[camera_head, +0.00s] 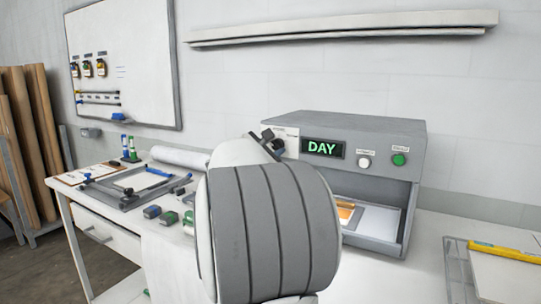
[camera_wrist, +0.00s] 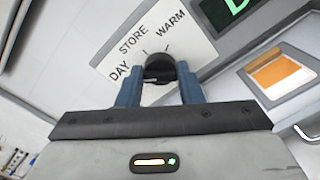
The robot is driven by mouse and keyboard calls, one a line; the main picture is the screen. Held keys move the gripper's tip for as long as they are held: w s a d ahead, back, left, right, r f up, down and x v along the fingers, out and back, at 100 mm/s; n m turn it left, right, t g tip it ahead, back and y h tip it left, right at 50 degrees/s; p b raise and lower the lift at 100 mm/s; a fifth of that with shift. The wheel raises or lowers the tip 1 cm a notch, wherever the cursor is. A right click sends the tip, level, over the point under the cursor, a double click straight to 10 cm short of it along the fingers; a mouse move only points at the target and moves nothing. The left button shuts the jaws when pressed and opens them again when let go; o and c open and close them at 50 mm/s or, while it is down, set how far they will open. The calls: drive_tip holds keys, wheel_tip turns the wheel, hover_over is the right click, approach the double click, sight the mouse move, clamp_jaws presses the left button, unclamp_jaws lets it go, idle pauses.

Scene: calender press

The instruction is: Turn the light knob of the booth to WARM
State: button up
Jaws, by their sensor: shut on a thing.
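The grey booth (camera_head: 350,124) stands on the table, and its display (camera_head: 322,148) reads DAY in green. The black light knob (camera_wrist: 158,67) sits on a white label plate (camera_wrist: 152,33) marked DAY, STORE and WARM. In the wrist view DAY is left of the knob, STORE upper left and WARM upper right. My gripper (camera_wrist: 161,84) is shut on the knob, with one blue finger on each side. I cannot tell the knob's pointer direction clearly. In the head view my arm hides much of the booth's left front, and the knob is not clearly visible.
A white button (camera_head: 364,162) and a green button (camera_head: 399,159) are on the booth's right front. An orange sample (camera_head: 345,212) lies inside the open booth. Trays, pens and small blocks lie on the table at left. A yellow-edged tray (camera_head: 500,250) is at right.

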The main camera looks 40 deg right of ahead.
drive_tip(key=m+b, duration=0.1)
drive_tip(key=b, duration=0.2)
drive_tip(key=m+b, duration=0.4)
drive_tip(key=b, duration=0.1)
drive_tip(key=shift+s+d+f+b, duration=0.1)
drive_tip(key=shift+f+b, duration=0.25)
drive_tip(key=m+b, duration=0.6)
drive_tip(key=b, duration=0.1)
drive_tip(key=m+b, duration=1)
drive_tip(key=m, duration=0.1)
drive_tip(key=shift+r+m, duration=0.15)
drive_tip(key=shift+m, duration=0.15)
drive_tip(key=o, duration=1)
